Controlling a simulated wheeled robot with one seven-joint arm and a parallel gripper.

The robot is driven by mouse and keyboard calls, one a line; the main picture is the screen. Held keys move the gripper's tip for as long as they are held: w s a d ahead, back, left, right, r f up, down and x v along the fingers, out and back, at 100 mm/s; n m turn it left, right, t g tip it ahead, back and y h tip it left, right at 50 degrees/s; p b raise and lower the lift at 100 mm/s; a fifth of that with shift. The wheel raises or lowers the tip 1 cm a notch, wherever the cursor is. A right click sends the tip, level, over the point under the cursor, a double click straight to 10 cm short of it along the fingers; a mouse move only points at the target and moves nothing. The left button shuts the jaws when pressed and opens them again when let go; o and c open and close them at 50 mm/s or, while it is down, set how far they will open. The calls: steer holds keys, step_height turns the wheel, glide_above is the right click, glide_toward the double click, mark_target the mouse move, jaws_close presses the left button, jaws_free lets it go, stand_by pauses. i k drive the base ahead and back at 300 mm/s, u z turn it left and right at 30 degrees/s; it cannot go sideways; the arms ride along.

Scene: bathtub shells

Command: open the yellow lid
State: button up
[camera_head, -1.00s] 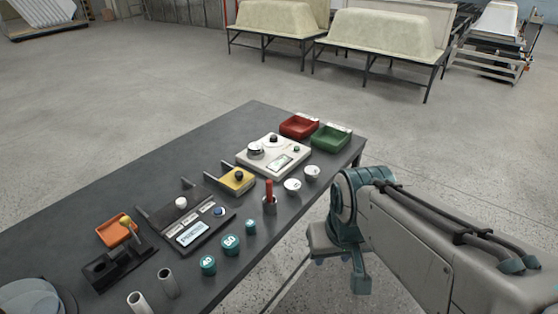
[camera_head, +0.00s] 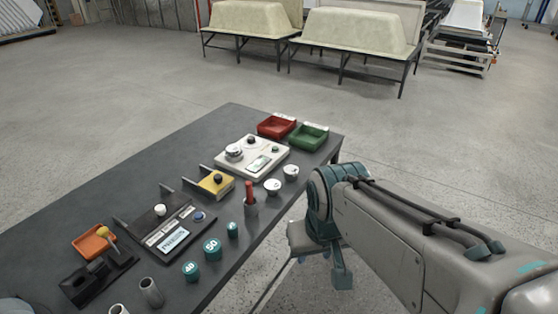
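The yellow lid (camera_head: 215,184) is a small flat yellow piece with a black knob on top. It lies on the dark table (camera_head: 130,169), between the white device and the black device, with a grey bracket at its left side. It looks shut, though its small size makes this hard to tell. My arm reaches in from the right, and its end is beside the table's right edge, away from the lid. My gripper (camera_head: 340,272) shows only in part, pointing down past the table edge. Its fingers are not clear.
Near the lid are a white device (camera_head: 228,161), a black device (camera_head: 165,225), a red-handled tool in a grey holder (camera_head: 251,209), and white cups (camera_head: 273,187). Teal weights (camera_head: 212,249) stand in front. Red (camera_head: 277,126) and green (camera_head: 309,136) trays are at the far end. An orange tray (camera_head: 95,243) is left.

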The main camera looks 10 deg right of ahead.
mark_target(217, 180)
steer(key=z, duration=0.55)
steer(key=i, duration=0.9)
steer(key=u, duration=0.4)
